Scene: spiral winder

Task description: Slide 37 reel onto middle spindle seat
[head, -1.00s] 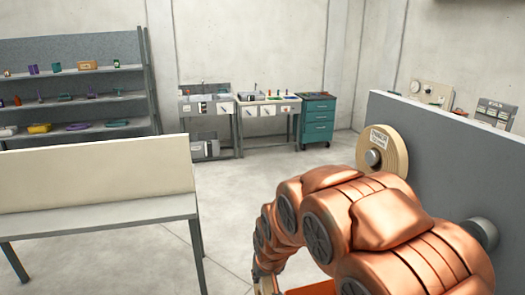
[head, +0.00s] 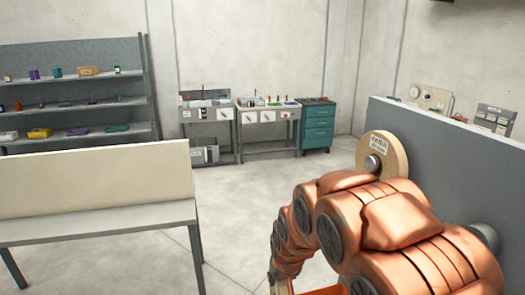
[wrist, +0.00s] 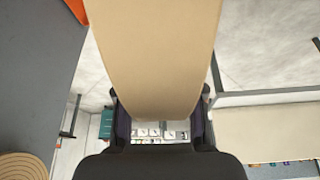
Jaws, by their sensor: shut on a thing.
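My gripper (wrist: 160,118) is shut on a broad, smooth tan reel (wrist: 155,55) in the wrist view, one dark finger at each side of it. The reel's label is not visible, so I cannot read its number. In the head view my arm hides most of the gripper and reel. A grey panel (head: 440,150) stands at the right. A grey spindle stub (head: 486,238) shows on it, partly behind my arm; I cannot tell which seat it is. The held reel is apart from the panel in the wrist view.
Another tan reel (head: 400,158) with a white label sits on the panel's far spindle; a coiled reel (wrist: 20,167) shows at lower left in the wrist view. A bench (head: 100,215) stands at the left. Open floor (head: 250,190) lies between bench and panel.

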